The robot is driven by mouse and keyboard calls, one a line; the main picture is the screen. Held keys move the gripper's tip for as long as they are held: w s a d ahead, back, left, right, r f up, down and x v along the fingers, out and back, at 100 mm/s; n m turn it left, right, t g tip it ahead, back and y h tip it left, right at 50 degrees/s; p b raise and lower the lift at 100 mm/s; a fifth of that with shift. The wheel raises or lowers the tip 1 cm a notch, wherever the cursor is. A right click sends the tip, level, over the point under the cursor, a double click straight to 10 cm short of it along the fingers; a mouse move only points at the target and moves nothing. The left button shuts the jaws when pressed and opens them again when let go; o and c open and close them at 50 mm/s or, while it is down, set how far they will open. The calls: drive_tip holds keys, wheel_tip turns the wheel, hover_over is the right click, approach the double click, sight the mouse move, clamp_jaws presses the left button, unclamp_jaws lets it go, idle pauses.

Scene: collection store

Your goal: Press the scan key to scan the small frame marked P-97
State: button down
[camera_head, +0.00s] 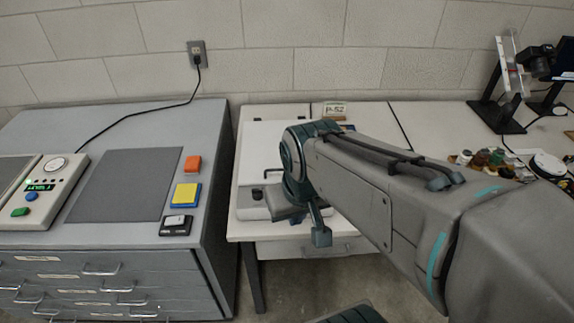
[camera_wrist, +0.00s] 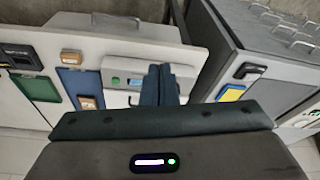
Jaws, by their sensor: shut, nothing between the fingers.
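My gripper (camera_head: 320,236) points down over the front edge of the white table, in front of a pale flatbed device (camera_head: 258,140) that my arm partly covers. In the wrist view its fingers (camera_wrist: 160,72) are shut together and empty, beside a light panel (camera_wrist: 116,64) with a small green screen (camera_wrist: 115,81). A small blue-grey key (camera_wrist: 136,82) seems to sit by the screen; contact with the fingers cannot be told. A blue frame (camera_wrist: 78,82) and a green frame (camera_wrist: 38,88) lie beside the panel, with tags too small to read. I cannot read P-97 anywhere.
A tag reading P-52 (camera_head: 335,109) stands at the table's back. The grey cabinet (camera_head: 215,135) at left bears a control box (camera_head: 45,190), a grey mat (camera_head: 125,183), an orange block (camera_head: 192,163) and a yellow block (camera_head: 186,192). Jars (camera_head: 483,158) and a stand (camera_head: 500,115) are at right.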

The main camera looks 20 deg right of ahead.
drive_tip(key=shift+w+d, duration=0.1)
drive_tip(key=w+d+f+n+h+p, duration=0.3)
drive_tip(key=w+d+n, duration=0.3)
drive_tip(key=w, duration=0.3)
drive_tip(key=w+d+f+n+h+p, duration=0.2)
drive_tip(key=w+d+n+h+p, duration=0.2)
drive_tip(key=w+d+n, duration=0.3)
drive_tip(key=shift+w+f+h, duration=0.4)
drive_tip(key=shift+w+h, duration=0.4)
drive_tip(key=shift+w, duration=0.35)
drive_tip(key=shift+f, duration=0.15)
wheel_tip(320, 180, down, 9)
drive_tip(key=b, duration=0.7)
drive_tip(key=shift+r, duration=0.2)
drive_tip(key=shift+f, duration=0.1)
idle(0.4)
drive_tip(key=shift+f+b, duration=0.3)
drive_tip(key=shift+b, duration=0.35)
